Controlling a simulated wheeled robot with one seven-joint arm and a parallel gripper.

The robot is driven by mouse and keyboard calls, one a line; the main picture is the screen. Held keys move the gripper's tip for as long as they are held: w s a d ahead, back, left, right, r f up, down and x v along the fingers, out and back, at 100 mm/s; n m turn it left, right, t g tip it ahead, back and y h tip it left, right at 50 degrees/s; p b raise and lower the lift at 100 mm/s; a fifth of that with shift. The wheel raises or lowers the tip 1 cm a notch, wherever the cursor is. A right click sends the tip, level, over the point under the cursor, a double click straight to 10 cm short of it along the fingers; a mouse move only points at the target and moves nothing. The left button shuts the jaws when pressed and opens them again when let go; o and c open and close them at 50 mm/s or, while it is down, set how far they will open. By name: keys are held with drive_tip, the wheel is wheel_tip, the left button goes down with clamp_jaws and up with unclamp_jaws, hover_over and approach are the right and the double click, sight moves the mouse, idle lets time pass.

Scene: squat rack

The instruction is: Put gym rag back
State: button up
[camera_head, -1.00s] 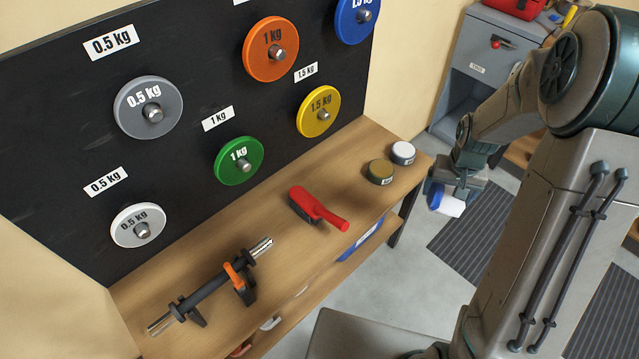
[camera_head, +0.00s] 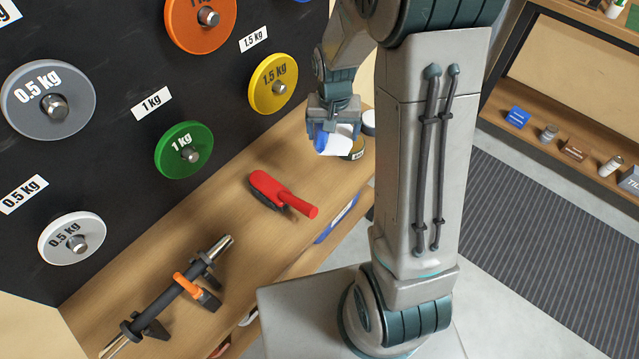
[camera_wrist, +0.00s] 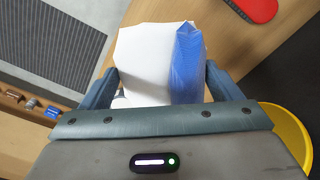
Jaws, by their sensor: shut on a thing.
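The gym rag is a white and blue cloth (camera_head: 338,143), and my gripper (camera_head: 334,118) is shut on it. In the wrist view the rag (camera_wrist: 155,50) sits between the two fingers of my gripper (camera_wrist: 162,84), white on the left with a blue strip on the right. In the head view the rag is above the far right end of the wooden bench (camera_head: 225,215), in front of the discs there. Whether it touches the bench cannot be told.
A red brush (camera_head: 285,195) lies mid-bench, with a dumbbell bar (camera_head: 170,300) on its stand nearer. A black board carries a green plate (camera_head: 183,150) and yellow plate (camera_head: 272,83). A dark-lidded disc (camera_head: 354,149) is partly hidden. A shelf (camera_head: 560,135) stands at right.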

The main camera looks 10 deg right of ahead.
drive_tip(key=s+d+f+m+b, duration=0.2)
drive_tip(key=s+f+m+b, duration=0.6)
drive_tip(key=b, duration=0.6)
hover_over(320, 178)
drive_tip(key=shift+g, duration=0.4)
wheel_tip(320, 178, down, 8)
drive_tip(key=shift+s, duration=0.15)
drive_tip(key=shift+f, duration=2)
drive_tip(key=shift+f, duration=0.1)
drive_tip(key=shift+f, duration=0.15)
drive_tip(key=o, duration=0.7)
drive_tip(key=shift+o, duration=0.2)
drive_tip(key=shift+r, duration=0.2)
